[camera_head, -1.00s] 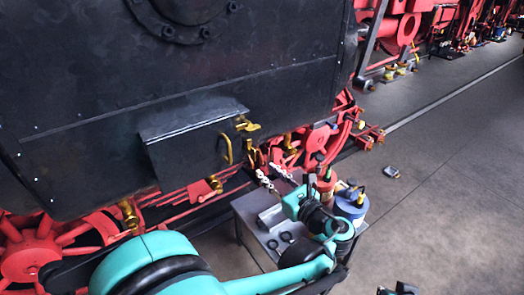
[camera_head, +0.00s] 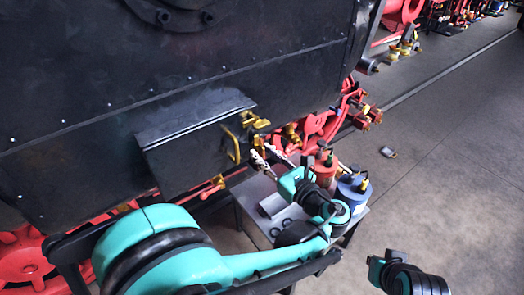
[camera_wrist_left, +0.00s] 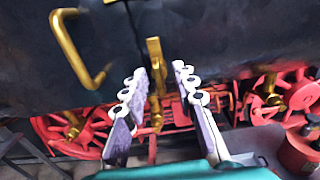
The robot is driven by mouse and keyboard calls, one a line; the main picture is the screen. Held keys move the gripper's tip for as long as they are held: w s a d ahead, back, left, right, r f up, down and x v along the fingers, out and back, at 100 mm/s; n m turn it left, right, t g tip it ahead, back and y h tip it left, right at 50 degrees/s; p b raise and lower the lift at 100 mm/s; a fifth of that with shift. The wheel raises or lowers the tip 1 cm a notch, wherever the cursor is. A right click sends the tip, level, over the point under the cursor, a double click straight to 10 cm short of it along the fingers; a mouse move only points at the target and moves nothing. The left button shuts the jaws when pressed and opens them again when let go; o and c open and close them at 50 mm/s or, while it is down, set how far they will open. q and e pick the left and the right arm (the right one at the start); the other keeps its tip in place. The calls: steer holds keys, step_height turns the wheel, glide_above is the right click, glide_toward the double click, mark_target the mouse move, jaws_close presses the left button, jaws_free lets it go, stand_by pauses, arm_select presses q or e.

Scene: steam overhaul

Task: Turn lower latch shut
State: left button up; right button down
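The dark box (camera_head: 190,150) on the locomotive's flank has a curved brass handle (camera_head: 232,146), also seen in the left wrist view (camera_wrist_left: 78,55). Brass latch pieces (camera_head: 255,121) sit right of the handle. In the left wrist view a brass latch bar (camera_wrist_left: 154,52) stands roughly upright, with a brass end (camera_wrist_left: 157,115) below it. My left gripper (camera_head: 270,156) is open, its pale fingers either side of the bar in the left wrist view (camera_wrist_left: 159,72); contact cannot be told. At the lower right is my right wrist (camera_head: 400,275); its fingers do not show.
A grey table (camera_head: 255,225) stands below my left gripper, holding a red can (camera_head: 324,168), a blue can (camera_head: 352,193) and black rings (camera_head: 282,226). Red wheels and rods lie behind. A small object (camera_head: 388,152) lies on open floor at right.

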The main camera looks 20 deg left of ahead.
arm_select(q)
steer(key=shift+s+d+r, duration=0.1)
steer(key=shift+s+d, duration=0.05)
steer(key=shift+c, duration=0.6)
steer(key=c, duration=0.5)
jaws_close()
steer(key=shift+n, duration=0.3)
steer(key=n+b, duration=0.1)
steer(key=n, duration=0.2)
steer(key=n+b, duration=0.2)
steer(key=n, duration=1.2)
steer(key=shift+r, duration=0.1)
steer(key=shift+n, duration=0.3)
